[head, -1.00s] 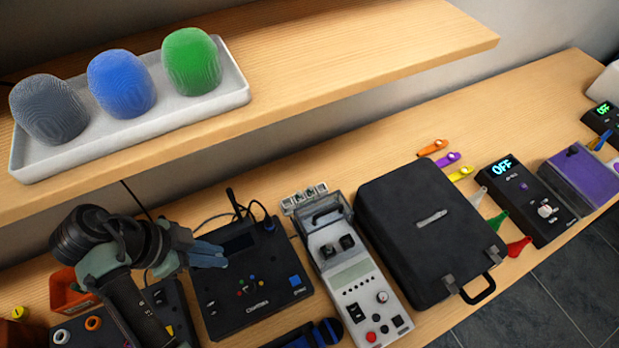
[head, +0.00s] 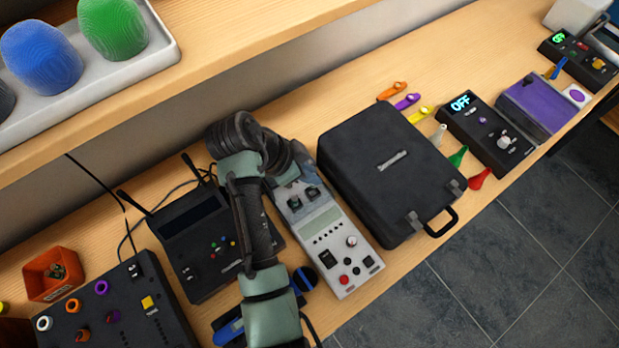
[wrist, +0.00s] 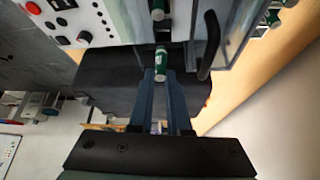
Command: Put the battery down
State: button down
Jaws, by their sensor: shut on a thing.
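My gripper (wrist: 163,78) shows in the wrist view with its two blue fingers shut on a small green battery (wrist: 162,58), which sticks out past the fingertips. In the head view my arm reaches over the back end of the grey-white instrument (head: 322,222), and the fingers and held battery are mostly hidden there. The instrument's panel also shows at the upper left of the wrist view (wrist: 68,38). Another green cylinder (wrist: 158,12) shows beyond the held battery at the top edge. I cannot tell whether the held battery touches anything.
A black case (head: 375,170) lies right of the instrument. A black console (head: 190,255) with antennas is on its left, partly behind my arm. An orange box (head: 53,272) sits far left. A dark handle (wrist: 211,45) is close right of the battery. Bare wood (head: 290,110) lies behind.

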jog(key=shift+f+p, duration=0.4)
jog(key=shift+f, duration=2)
jog(key=shift+f, duration=0.1)
jog(key=shift+f, duration=0.15)
jog(key=c, duration=1.2)
grip_release()
jog(key=shift+o, duration=0.2)
jog(key=shift+a+r, duration=0.15)
jog(key=shift+r, duration=0.3)
jog(key=b+v, duration=0.1)
jog(key=v, duration=1)
jog(key=shift+r+b, duration=0.3)
jog(key=shift+b, duration=0.05)
